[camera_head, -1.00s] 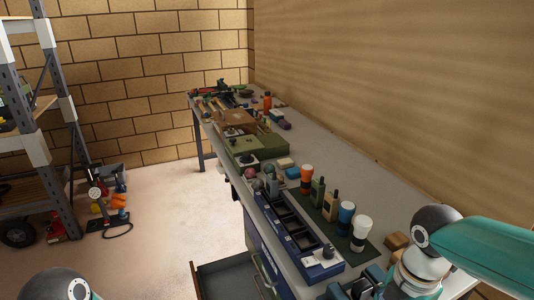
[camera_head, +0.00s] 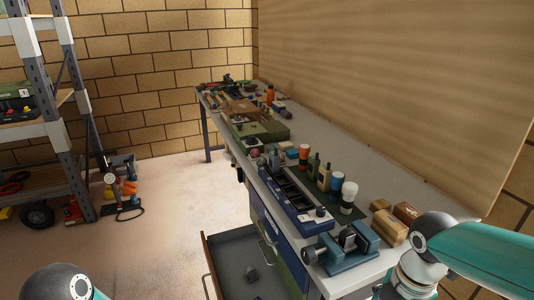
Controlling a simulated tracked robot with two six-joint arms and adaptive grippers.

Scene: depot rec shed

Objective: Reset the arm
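My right arm, teal with a grey joint, comes in from the right edge over the near end of the workbench (camera_head: 375,185). It bends down and leaves the picture at the bottom, so its gripper is out of sight. Only a dark rounded joint and a bit of teal link of my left arm show at the bottom left. My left gripper is also out of the picture. I cannot see whether either gripper holds anything.
A blue vise (camera_head: 342,249) and wooden blocks (camera_head: 390,228) lie near my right arm. A blue divided tray (camera_head: 312,223) and several bottles stand behind. An open drawer (camera_head: 230,272) juts out from the bench.

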